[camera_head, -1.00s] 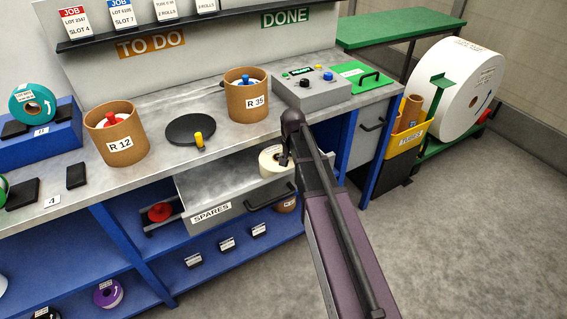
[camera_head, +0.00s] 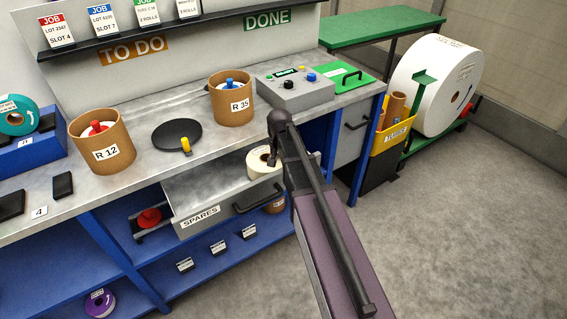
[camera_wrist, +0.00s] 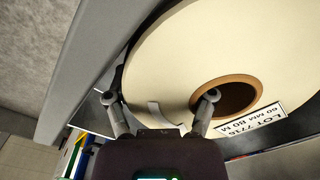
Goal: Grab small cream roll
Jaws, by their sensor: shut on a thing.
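The small cream roll (camera_head: 259,163) sits at the open SPARES drawer (camera_head: 200,190), below the bench top. In the wrist view the cream roll (camera_wrist: 190,50) fills much of the picture, with a brown core hole and a label reading LOT 7716, 60 MM 80 M. My gripper (camera_wrist: 158,101) is shut on its wall, one finger at the core hole and the other at the outer edge. In the head view my gripper (camera_head: 272,158) is partly hidden by my arm. I cannot tell whether the roll still touches the drawer floor.
On the bench stand tubs R 12 (camera_head: 103,146) and R 35 (camera_head: 231,103), a black disc (camera_head: 176,134) and a grey control box (camera_head: 295,91). The drawer's front has a black handle (camera_head: 257,202). A large white roll (camera_head: 435,85) stands at right. The floor at right is clear.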

